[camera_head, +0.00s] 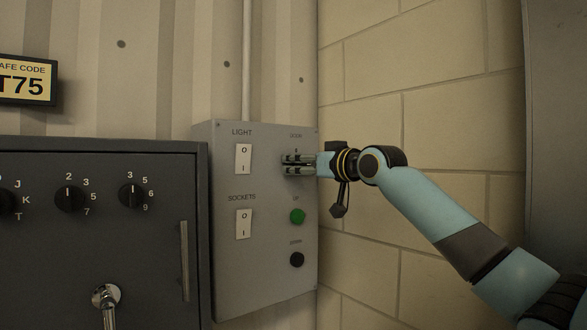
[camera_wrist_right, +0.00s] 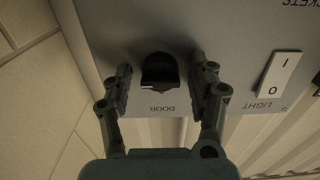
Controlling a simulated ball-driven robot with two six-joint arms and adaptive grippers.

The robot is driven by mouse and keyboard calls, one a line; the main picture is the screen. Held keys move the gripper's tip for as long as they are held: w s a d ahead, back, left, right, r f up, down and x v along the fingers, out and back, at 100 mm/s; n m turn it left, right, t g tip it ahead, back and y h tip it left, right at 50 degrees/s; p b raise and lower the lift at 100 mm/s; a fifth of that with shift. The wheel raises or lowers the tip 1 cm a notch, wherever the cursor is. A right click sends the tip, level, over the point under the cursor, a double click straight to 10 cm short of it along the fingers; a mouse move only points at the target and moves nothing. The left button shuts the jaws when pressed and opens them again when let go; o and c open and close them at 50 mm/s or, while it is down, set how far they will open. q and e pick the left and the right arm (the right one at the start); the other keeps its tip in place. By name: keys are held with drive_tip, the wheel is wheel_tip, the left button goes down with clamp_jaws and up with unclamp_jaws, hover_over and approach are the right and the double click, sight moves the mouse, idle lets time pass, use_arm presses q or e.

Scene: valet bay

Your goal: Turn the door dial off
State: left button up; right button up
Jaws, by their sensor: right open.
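The door dial (camera_wrist_right: 160,70) is a dark round knob on the grey control panel (camera_head: 265,205), above the word DOOR, which reads upside down in the right wrist view. A small pale mark shows at the dial's lower left edge there. My right gripper (camera_head: 287,164) is open at the panel's upper right, with one finger on each side of the dial. A gap shows between the dial and the fingers, so it is not gripped. In the head view the gripper hides the dial. My left gripper is not in view.
The panel also has a LIGHT switch (camera_head: 243,158), a SOCKETS switch (camera_head: 243,223), a green button (camera_head: 297,216) and a black button (camera_head: 297,260). A dark safe (camera_head: 150,240) with dials and a handle stands at left. A block wall (camera_head: 430,100) is at right.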

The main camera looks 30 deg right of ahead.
drive_tip(key=shift+s+r, duration=0.25)
drive_tip(key=shift+s, duration=0.1)
drive_tip(key=c, duration=0.3)
drive_tip(key=shift+w, duration=0.1)
drive_tip(key=shift+c, duration=1.2)
drive_tip(key=c, duration=0.5)
drive_tip(key=shift+f, duration=0.1)
drive_tip(key=shift+c, duration=0.4)
drive_tip(key=n, duration=0.7)
drive_tip(key=shift+a, duration=0.15)
drive_tip(key=n, duration=0.5)
drive_tip(key=shift+f+n+b, duration=0.15)
drive_tip(key=shift+n+b, duration=0.25)
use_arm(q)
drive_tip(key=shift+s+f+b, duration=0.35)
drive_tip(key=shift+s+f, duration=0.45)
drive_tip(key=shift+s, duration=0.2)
use_arm(e)
drive_tip(key=n, duration=0.5)
drive_tip(key=shift+f, duration=0.1)
